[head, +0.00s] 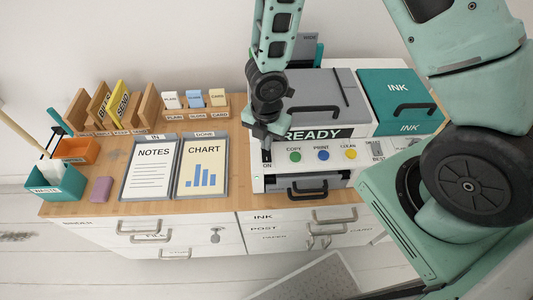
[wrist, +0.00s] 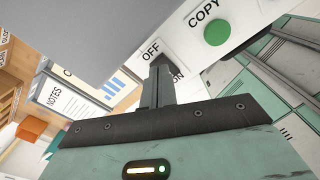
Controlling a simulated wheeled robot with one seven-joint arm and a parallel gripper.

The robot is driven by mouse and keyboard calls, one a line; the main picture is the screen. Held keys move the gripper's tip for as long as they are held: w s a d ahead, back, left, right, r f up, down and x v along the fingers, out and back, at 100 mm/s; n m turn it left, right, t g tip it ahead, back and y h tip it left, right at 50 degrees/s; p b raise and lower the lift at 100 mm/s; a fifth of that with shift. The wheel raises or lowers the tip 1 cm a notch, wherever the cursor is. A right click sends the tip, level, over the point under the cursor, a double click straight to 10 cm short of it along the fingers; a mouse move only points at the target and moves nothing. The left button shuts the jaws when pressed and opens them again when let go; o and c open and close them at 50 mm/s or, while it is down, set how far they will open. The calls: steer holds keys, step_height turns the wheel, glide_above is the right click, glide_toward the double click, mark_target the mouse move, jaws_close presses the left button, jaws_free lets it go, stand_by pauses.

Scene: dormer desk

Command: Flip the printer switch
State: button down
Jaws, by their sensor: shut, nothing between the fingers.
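The printer (head: 310,90) is a grey and white box on the desk, with a dark sign reading READY (head: 314,134). Its switch sits at the left end of the front panel, with an ON label (head: 267,165) below it. My gripper (head: 266,146) is shut and empty, pointing down at the switch. In the wrist view my gripper's fingertips (wrist: 160,66) lie between the OFF label (wrist: 150,49) and the partly covered ON label (wrist: 178,75). The fingers hide the switch lever, so I cannot tell its position or whether they touch it.
A green COPY button (head: 295,156), a blue PRINT button (head: 323,155) and a yellow button (head: 350,153) line the panel to the right. A teal INK box (head: 400,90) stands right of the printer. NOTES (head: 152,165) and CHART (head: 202,165) trays lie to the left.

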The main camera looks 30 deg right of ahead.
steer(key=shift+f+b, duration=0.85)
steer(key=shift+f, duration=0.1)
stand_by(0.9)
steer(key=shift+r, duration=0.1)
step_height(320, 180, up, 7)
steer(key=p, duration=0.7)
stand_by(0.5)
steer(key=s+a+r+m+t+b, duration=0.1)
steer(key=s+a+r+m+b, duration=0.1)
steer(key=r+m, duration=0.25)
steer(key=s+a+r+m+b, duration=0.1)
steer(key=s+r+m+b, duration=0.15)
steer(key=r+m, duration=0.2)
steer(key=s+a+r+m+b, duration=0.1)
steer(key=s+r+m+b, duration=0.1)
steer(key=s, duration=0.4)
steer(key=s+a+r+m+g+b, duration=0.1)
steer(key=s+a+r+m+b, duration=0.1)
steer(key=s+r+m, duration=0.2)
steer(key=s+m, duration=0.2)
steer(key=shift+s+a+r+m+y, duration=0.15)
steer(key=shift+s+m+y, duration=0.15)
